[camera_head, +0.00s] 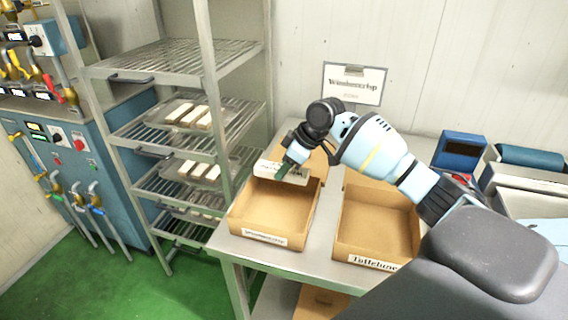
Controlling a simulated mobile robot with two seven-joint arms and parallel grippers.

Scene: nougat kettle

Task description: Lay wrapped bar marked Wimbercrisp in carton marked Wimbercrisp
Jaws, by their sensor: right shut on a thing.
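My right gripper (286,170) reaches in over the back of the left carton, pointing left and down. It is shut on a pale wrapped bar (268,169) with small dark lettering that I cannot read fully. The bar is held above the rear part of the left carton (262,239), an open brown box whose front label is too small to read surely. A second open carton (366,262), labelled Taffelune, stands to the right and looks empty. My left gripper is not in view.
A metal rack (178,133) with trays of pale bars (194,117) stands at the left. A blue device (460,150) and a blue roll (530,156) sit at the table's right. A narrow strip of bare table (318,235) separates the cartons.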

